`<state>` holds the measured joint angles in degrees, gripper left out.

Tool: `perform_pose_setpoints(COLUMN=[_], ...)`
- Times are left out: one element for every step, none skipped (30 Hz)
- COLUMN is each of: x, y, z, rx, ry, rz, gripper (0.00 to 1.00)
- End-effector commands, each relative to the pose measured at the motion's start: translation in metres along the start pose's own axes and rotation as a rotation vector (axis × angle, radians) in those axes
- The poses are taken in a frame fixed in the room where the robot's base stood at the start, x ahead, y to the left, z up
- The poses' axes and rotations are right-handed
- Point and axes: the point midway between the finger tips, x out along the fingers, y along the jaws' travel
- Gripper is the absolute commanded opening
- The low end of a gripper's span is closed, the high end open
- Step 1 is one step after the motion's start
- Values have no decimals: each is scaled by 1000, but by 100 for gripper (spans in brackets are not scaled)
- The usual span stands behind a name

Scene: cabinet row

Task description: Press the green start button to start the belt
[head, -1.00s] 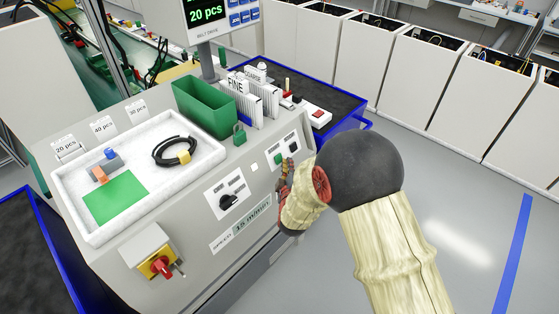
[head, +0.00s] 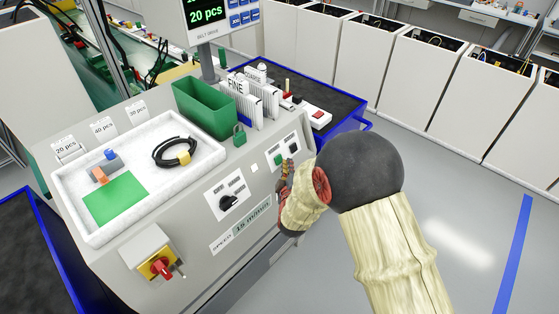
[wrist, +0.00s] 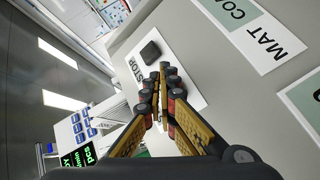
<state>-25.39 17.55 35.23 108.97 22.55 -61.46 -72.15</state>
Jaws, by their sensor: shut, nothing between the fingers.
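The green start button (head: 279,160) sits on a white plate on the sloped front of the grey console, in the head view. A black stop button (head: 292,148) is beside it on the same plate; it also shows in the wrist view (wrist: 150,52) next to the word STOP. My gripper (head: 288,165) is at the plate, just right of the green button, fingers shut and empty. In the wrist view my fingertips (wrist: 166,70) are over the plate, just below the black button. The green button is not visible there; whether my fingertips touch the panel I cannot tell.
A black rotary knob (head: 228,202) on a white plate is left of my gripper. A red-and-yellow switch (head: 161,268) juts out at lower left. Floor at right is clear.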

Motion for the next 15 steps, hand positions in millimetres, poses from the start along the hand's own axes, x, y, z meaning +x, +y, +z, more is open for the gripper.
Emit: perform_pose_setpoints(x=[0, 0, 0, 0, 0, 0, 0, 0, 1, 1, 2, 3, 4, 4, 5], y=[0, 0, 0, 0, 0, 0, 0, 0, -1, -1, -2, -2, -3, -4, -4], z=[0, 0, 0, 0, 0, 0, 0, 0, -1, -1, -2, -2, -3, -3, -4], rx=[0, 0, 0, 0, 0, 0, 0, 0, 0, 0, 0, 0, 0, 0, -1], ry=[0, 0, 0, 0, 0, 0, 0, 0, 0, 0, 1, 1, 1, 1, 1], rz=[0, 0, 0, 0, 0, 0, 0, 0, 0, 0, 0, 0, 0, 0, -1], gripper=[0, 0, 0, 0, 0, 0, 0, 0, 0, 0, 0, 0, 0, 0, 0])
